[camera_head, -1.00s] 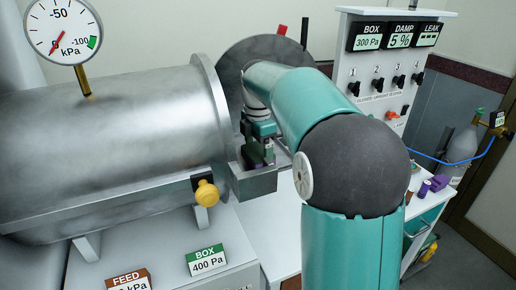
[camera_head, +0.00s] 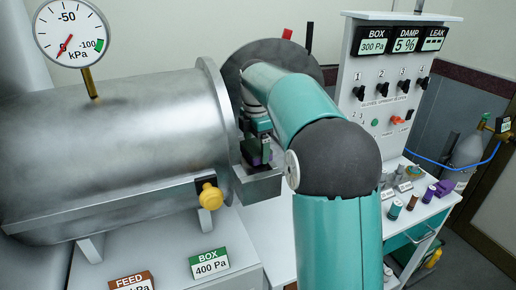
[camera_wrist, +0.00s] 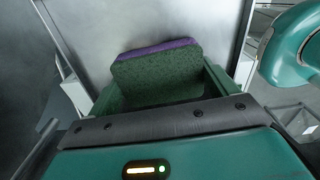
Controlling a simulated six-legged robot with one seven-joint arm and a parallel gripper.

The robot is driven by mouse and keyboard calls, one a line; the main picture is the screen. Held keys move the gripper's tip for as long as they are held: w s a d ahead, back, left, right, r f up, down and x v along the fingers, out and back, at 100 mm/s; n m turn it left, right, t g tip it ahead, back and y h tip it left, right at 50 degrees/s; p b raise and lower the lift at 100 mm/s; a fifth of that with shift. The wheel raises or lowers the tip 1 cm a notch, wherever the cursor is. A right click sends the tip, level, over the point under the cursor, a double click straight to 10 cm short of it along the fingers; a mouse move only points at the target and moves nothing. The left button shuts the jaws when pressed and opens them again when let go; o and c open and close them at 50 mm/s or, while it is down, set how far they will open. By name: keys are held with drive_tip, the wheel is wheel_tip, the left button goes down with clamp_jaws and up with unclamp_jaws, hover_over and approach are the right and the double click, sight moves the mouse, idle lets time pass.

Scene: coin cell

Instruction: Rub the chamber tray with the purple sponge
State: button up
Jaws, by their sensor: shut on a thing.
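My gripper (camera_head: 258,148) is shut on the purple sponge (camera_head: 252,156). In the wrist view the sponge (camera_wrist: 155,72) shows a dark green face and a purple edge between my fingers (camera_wrist: 158,95). The chamber tray (camera_head: 262,187) is a grey metal tray sticking out of the open right end of the large steel cylinder. The sponge is over the tray, low near its inside. I cannot tell whether it touches the tray floor. In the wrist view the tray's pale metal (camera_wrist: 115,25) lies behind the sponge.
The steel chamber (camera_head: 120,140) fills the left, with a yellow knob (camera_head: 210,197) on its side and its round door (camera_head: 285,62) behind my arm. A control panel (camera_head: 375,100) stands at the right. Several small items, including a purple one (camera_head: 444,188), sit on the bench below it.

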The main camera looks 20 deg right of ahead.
drive_tip(key=shift+w+f, duration=0.2)
drive_tip(key=shift+w, duration=2.75)
drive_tip(key=shift+s, duration=0.1)
